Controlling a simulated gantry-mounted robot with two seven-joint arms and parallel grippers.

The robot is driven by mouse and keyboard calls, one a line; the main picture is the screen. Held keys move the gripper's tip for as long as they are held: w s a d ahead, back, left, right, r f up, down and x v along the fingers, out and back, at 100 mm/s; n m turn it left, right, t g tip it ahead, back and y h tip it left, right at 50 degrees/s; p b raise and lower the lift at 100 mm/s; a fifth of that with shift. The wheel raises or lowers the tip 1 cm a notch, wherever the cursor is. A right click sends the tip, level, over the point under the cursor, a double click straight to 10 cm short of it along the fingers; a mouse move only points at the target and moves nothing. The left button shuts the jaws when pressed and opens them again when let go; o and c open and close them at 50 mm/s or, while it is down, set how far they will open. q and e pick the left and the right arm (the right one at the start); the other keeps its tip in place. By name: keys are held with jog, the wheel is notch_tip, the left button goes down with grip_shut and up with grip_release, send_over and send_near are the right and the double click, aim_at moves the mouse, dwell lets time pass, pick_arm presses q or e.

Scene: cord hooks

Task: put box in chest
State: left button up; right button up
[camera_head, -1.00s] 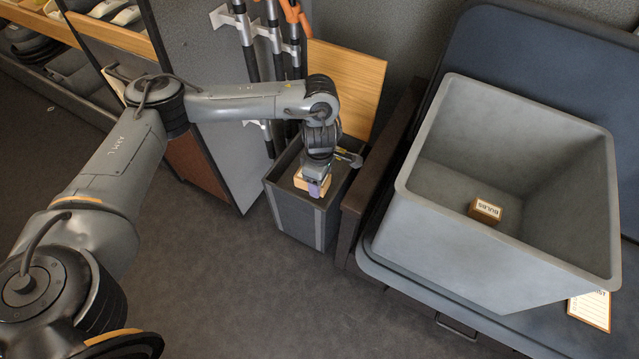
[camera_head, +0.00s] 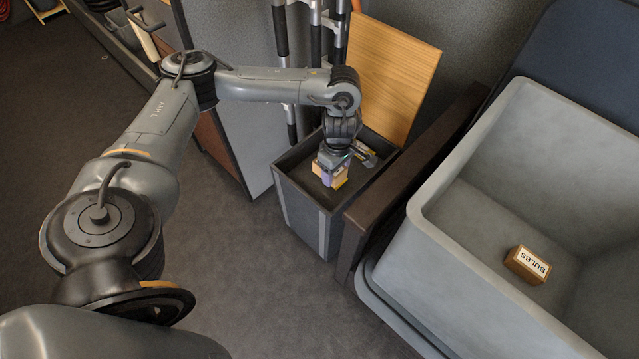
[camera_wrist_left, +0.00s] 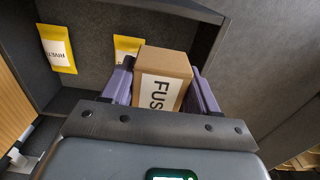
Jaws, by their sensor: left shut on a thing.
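A small brown cardboard box (camera_wrist_left: 162,72) with a white label starting "FUS" sits between the purple fingers of my left gripper (camera_head: 332,173), which is shut on it. In the head view the box (camera_head: 323,172) is at the mouth of a dark grey chest (camera_head: 304,215) with its wooden lid (camera_head: 392,75) raised. The wrist view shows the chest's dark interior beyond the box. I cannot tell whether the box touches the chest floor. My right gripper is not in view.
Yellow packets (camera_wrist_left: 59,50) lie in the chest. A large grey tub (camera_head: 470,240) at right holds a box labelled "BULBS" (camera_head: 527,265). A dark brown rail (camera_head: 410,180) separates the chest and tub. Poles (camera_head: 283,60) stand behind. Open floor (camera_head: 245,265) lies in front.

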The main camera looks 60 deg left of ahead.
pick_arm(q)
jog(key=s+a+f+b, duration=0.3)
jog(key=shift+f, duration=0.1)
jog(key=shift+s+a+f+b, duration=0.1)
jog(key=shift+s+a+b, duration=0.2)
jog(key=shift+s+a, duration=0.1)
notch_tip(320, 180, down, 4)
jog(key=b, duration=0.2)
jog(key=shift+b, duration=0.4)
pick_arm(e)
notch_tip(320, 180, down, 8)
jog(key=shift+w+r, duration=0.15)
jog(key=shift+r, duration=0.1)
pick_arm(q)
jog(key=shift+f+b, duration=0.3)
jog(key=shift+f, duration=0.25)
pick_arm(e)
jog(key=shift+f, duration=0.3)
pick_arm(q)
jog(key=o, duration=0.8)
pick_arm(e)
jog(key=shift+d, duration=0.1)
pick_arm(q)
jog(key=shift+r, duration=0.15)
